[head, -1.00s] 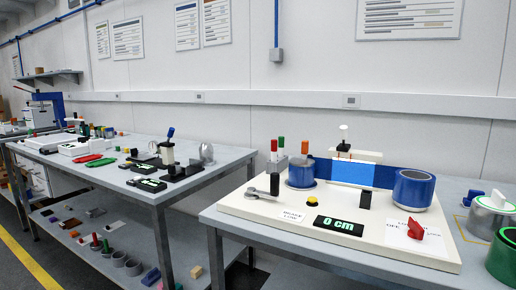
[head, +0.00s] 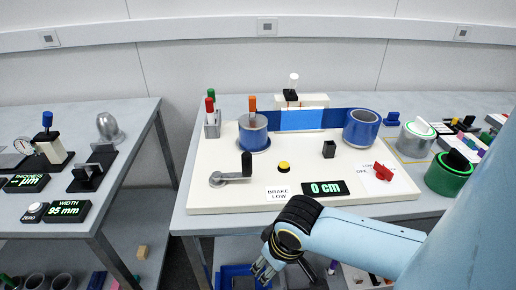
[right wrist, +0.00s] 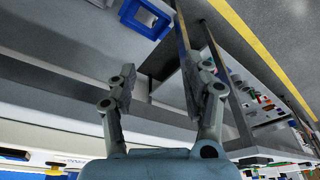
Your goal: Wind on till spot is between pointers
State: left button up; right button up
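A cream winding board (head: 225,203) lies on the grey bench. A blue roll (head: 253,135) stands at its left and another (head: 362,130) at its right, with a blue web (head: 335,118) between them crossing a bright lit panel (head: 302,120). A crank with a black knob (head: 247,164) is at the front left. The counter (head: 324,188) reads 0 cm. I cannot make out a spot or pointers on the web. My right gripper (head: 265,270) is below the board's front edge, empty; its fingers stand apart in the right wrist view (right wrist: 158,82). My left gripper is not in view.
A yellow button (head: 284,168), a small black block (head: 329,149) and a red switch (head: 382,172) sit on the board. Markers stand in a holder (head: 212,126) by the left roll. A gap separates the left bench.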

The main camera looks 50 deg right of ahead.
jog(key=w+d+r+m+p, duration=0.1)
jog(key=w+r+m, duration=0.1)
jog(key=m, duration=0.1)
jog(key=w+d+r+m+p, duration=0.1)
jog(key=w+d+r+m, duration=0.1)
jog(key=m, duration=0.1)
jog(key=w+d+r+m+y+p, duration=0.1)
jog(key=w+d+r+m, duration=0.1)
jog(key=r+m, duration=0.1)
jog(key=shift+d, duration=0.1)
notch_tip(320, 180, up, 13)
jog(key=m+y+p, duration=0.2)
jog(key=m+p, duration=0.3)
jog(key=m, duration=1.1)
send_over(251, 154)
jog(key=s+d, duration=0.1)
jog(key=s, duration=0.1)
jog(key=shift+w, duration=0.15)
jog(key=shift+w+d+f+m, duration=0.1)
jog(key=shift+w+f+m, duration=0.05)
jog(key=shift+f+m, duration=0.15)
jog(key=x, duration=0.7)
jog(key=shift+w+f+b, duration=0.2)
jog(key=shift+f+b, duration=0.15)
jog(key=shift+b, duration=0.05)
jog(key=c, duration=1)
jog(key=shift+o, duration=0.2)
